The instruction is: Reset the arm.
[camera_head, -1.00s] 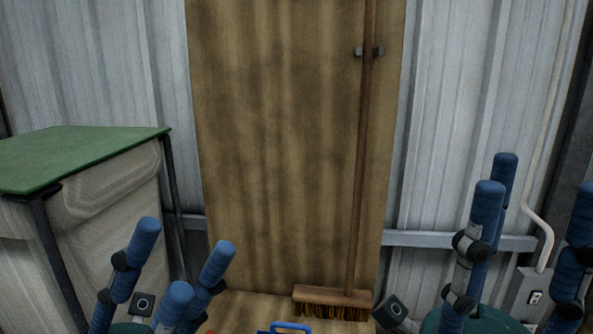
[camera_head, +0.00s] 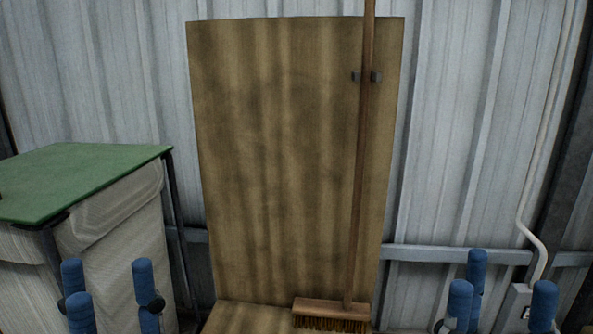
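My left gripper (camera_head: 108,288) shows at the bottom left, in front of the bin with the green top. Its blue fingers point up and stand apart, with nothing seen between them. My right gripper (camera_head: 503,290) shows at the bottom right, in front of the metal wall. Its blue fingers also point up, are spread apart and look empty. Only the fingers show; the palms and arms are below the picture's edge.
A wooden board (camera_head: 275,150) stands against the corrugated metal wall (camera_head: 480,120). A broom (camera_head: 356,190) leans upright in front of it, bristles down. A pale bin with a green top (camera_head: 85,178) stands at the left. A pipe (camera_head: 529,230) runs down the wall at the right.

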